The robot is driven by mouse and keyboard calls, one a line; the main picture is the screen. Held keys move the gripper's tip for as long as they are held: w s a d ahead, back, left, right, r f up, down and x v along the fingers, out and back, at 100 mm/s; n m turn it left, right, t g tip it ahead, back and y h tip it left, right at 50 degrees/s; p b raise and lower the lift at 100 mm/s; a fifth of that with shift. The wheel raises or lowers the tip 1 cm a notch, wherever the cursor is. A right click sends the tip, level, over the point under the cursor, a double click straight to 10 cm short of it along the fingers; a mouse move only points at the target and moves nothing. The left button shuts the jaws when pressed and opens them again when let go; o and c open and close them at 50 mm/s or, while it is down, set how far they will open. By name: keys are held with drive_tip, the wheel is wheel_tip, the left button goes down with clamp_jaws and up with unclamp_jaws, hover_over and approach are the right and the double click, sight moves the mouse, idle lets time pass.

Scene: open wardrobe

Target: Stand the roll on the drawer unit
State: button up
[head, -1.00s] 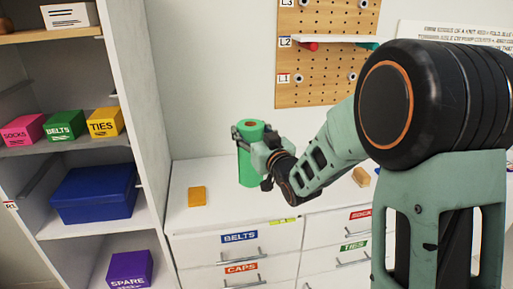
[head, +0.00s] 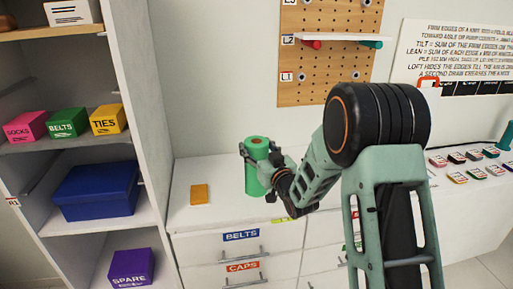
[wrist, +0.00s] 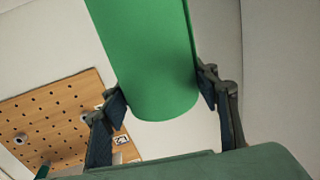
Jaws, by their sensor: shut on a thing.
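The green roll (head: 256,172) is upright above the top of the white drawer unit (head: 215,220), towards its back. Its lower end is at or very close to the top; I cannot tell whether it touches. My gripper (head: 259,158) is shut on the roll, with one finger on each side of its upper part. In the wrist view the roll (wrist: 155,55) fills the space between both fingers (wrist: 162,92). The far side of the roll is hidden.
An orange block (head: 199,194) lies on the drawer unit, left of the roll. An open wardrobe (head: 150,120) stands at the left with boxes on its shelves. A pegboard (head: 330,75) hangs on the wall behind. A table at right holds several small coloured items (head: 458,177).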

drive_tip(key=shift+f, duration=0.15)
drive_tip(key=o, duration=1.9)
drive_tip(key=shift+c, duration=0.2)
drive_tip(key=shift+r, duration=0.2)
drive_tip(key=v, duration=1.2)
drive_tip(key=shift+b, duration=0.35)
